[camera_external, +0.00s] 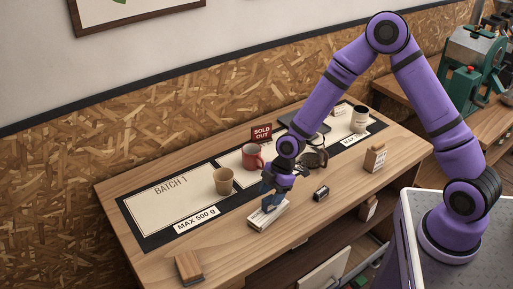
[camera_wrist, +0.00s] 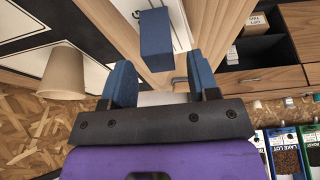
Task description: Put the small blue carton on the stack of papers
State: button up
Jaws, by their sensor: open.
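A small blue carton (camera_wrist: 155,32) shows in the wrist view just beyond my fingertips, in line with the gap between them. My gripper (camera_wrist: 162,82) is open, one finger on each side of that gap. In the external view my gripper (camera_external: 271,200) points down over a flat white stack-like item (camera_external: 268,217) near the table's front edge. This seems to be the stack of papers. The blue fingers and the carton blend together there, so I cannot tell whether the carton touches the stack.
A wooden block (camera_external: 189,268) stands front left, a tan package (camera_external: 375,159) at right. The front left tabletop is mostly clear.

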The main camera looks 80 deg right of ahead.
jog(key=v, duration=0.8)
jog(key=s+a+r+m+h, duration=0.2)
jog(key=s+a+r, duration=0.4)
jog(key=r, duration=0.4)
jog(key=s+a+r+m+h, duration=0.2)
jog(key=s+a+r, duration=0.1)
jog(key=s+r, duration=0.55)
jog(key=s+a+r+m+t, duration=0.1)
jog(key=s+a+r+m, duration=0.1)
jog(key=s+r, duration=0.3)
jog(key=s+a+r+m+t, duration=0.1)
jog(key=s+a+r+m, duration=0.1)
jog(key=s, duration=1.1)
notch_tip(320, 180, up, 3)
jog(key=shift+f+m+y, duration=0.15)
jog(key=shift+m+y, duration=0.25)
jog(key=shift+m, duration=0.1)
